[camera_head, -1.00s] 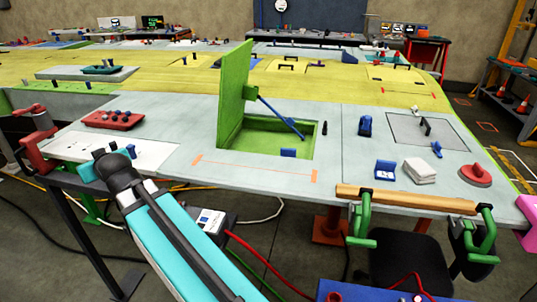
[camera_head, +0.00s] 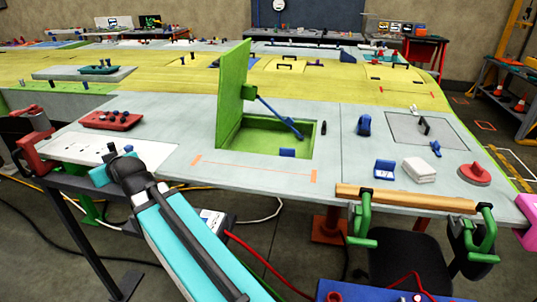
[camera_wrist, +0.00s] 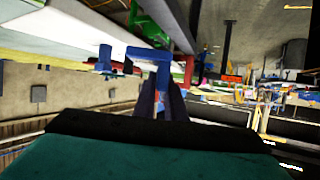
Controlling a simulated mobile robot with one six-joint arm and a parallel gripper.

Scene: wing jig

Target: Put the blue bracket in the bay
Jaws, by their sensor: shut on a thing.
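My gripper (camera_wrist: 163,92) shows in the wrist view as two dark fingers shut on a blue bracket (camera_wrist: 150,53), whose bar reaches to the left beyond the fingertips. In the head view my wrist is over the left front of the wing panel and hides most of the fingers and the held piece. The bay (camera_head: 240,149) is an open green-lined recess right of my gripper. Its green lid (camera_head: 232,95) stands upright at the left side, with a blue strut (camera_head: 279,117) running down to the right.
A red tray (camera_head: 112,120) lies behind my wrist. Right of the bay are a blue item (camera_head: 364,126), a blue box (camera_head: 385,169), a white stack (camera_head: 420,170) and a red disc (camera_head: 475,174). A wooden bar (camera_head: 405,199) lines the front edge. The panel before the bay is clear.

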